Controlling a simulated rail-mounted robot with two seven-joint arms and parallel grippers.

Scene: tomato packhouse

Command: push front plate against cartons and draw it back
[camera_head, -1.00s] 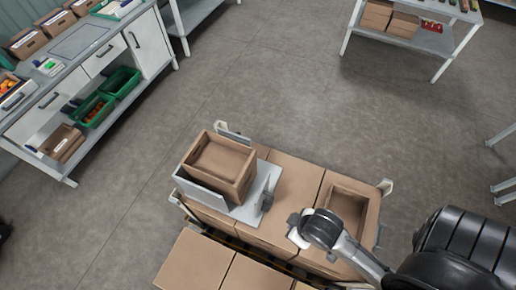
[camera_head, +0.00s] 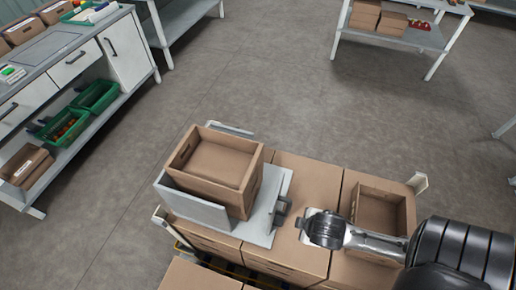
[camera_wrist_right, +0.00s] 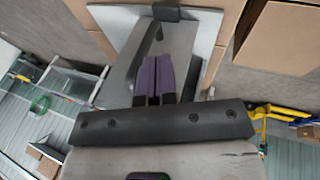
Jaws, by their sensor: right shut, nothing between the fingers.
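The grey front plate (camera_head: 195,207) stands upright along the near-left side of the open brown carton (camera_head: 213,160). Its grey base (camera_head: 268,218) carries a dark upright tab (camera_head: 281,211). The carton rests on this base, on top of the closed cartons (camera_head: 296,243). My right gripper (camera_head: 308,226) is to the right of the tab, above the cartons; its fingers are hidden there. In the right wrist view its purple fingers (camera_wrist_right: 162,58) are shut and empty, in front of grey metal (camera_wrist_right: 128,58). Whether they touch it cannot be told. My left gripper is not in view.
Another open carton (camera_head: 382,211) sits among the stacked cartons at the right, partly behind my right arm. White corner posts (camera_head: 418,182) stand around the stack. A workbench (camera_head: 75,45) with green crates (camera_head: 95,95) is at the left.

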